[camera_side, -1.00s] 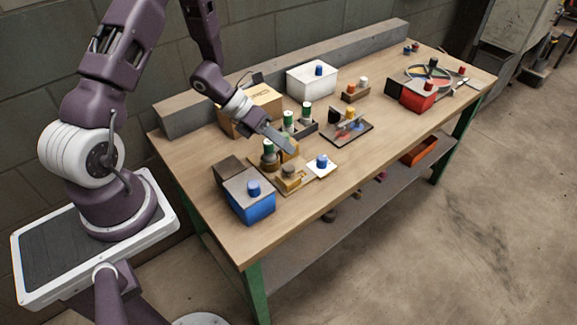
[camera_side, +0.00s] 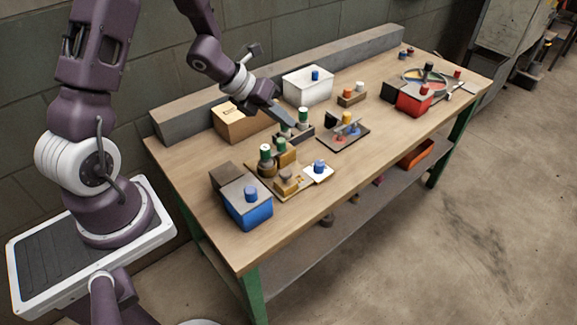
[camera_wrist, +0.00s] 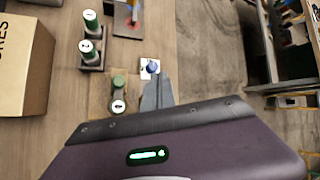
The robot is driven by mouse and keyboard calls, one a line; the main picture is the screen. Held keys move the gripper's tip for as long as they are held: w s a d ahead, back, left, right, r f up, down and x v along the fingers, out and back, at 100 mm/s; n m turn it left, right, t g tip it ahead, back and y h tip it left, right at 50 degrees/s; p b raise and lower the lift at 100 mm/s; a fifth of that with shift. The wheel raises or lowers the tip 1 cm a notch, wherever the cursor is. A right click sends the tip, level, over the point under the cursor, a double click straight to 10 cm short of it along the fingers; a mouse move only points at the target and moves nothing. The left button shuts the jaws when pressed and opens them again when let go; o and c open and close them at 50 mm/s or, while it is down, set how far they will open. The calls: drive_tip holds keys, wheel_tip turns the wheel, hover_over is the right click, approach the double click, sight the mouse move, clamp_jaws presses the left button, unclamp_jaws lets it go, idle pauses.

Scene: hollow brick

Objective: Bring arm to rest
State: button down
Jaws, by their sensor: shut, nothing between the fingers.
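My gripper (camera_side: 285,118) is shut and empty, held above the workbench in the side view, beside the green-topped cylinders. In the wrist view my gripper (camera_wrist: 158,90) points down over the bench, near a white square with a blue knob (camera_wrist: 151,67). The workbench (camera_side: 380,140) has a wooden top and green legs. Green-topped cylinders (camera_side: 303,117) stand in a dark holder behind the tan board (camera_side: 265,180), which carries another green-topped piece (camera_side: 265,153). My gripper hides part of what lies behind it.
A cardboard box (camera_side: 238,124) and a white box (camera_side: 308,86) stand at the back. A blue box (camera_side: 249,207) is at the front left. A red box (camera_side: 413,98) is at the right. A grey ledge (camera_side: 190,118) runs along the back edge. The front right bench top is clear.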

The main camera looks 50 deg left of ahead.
drive_tip(key=s+a+r+n+y, duration=0.1)
drive_tip(key=s+r+n+y, duration=0.2)
drive_tip(key=r+n, duration=0.6)
drive_tip(key=s+r+n+y, duration=0.4)
drive_tip(key=r+n, duration=0.4)
drive_tip(key=n, duration=0.1)
drive_tip(key=s+d+r+n+g+h, duration=0.1)
drive_tip(key=s+d+n, duration=0.4)
drive_tip(key=s+n, duration=0.2)
drive_tip(key=s+d+r+n+h, duration=0.1)
drive_tip(key=s+d+n, duration=0.4)
drive_tip(key=s, duration=0.7)
drive_tip(key=shift+d+n+g+h, duration=0.4)
drive_tip(key=shift+n+h, duration=0.3)
drive_tip(key=shift+n, duration=0.4)
drive_tip(key=c, duration=2.1)
unclamp_jaws()
drive_tip(key=shift+w+a+r, duration=0.1)
drive_tip(key=shift+r, duration=0.05)
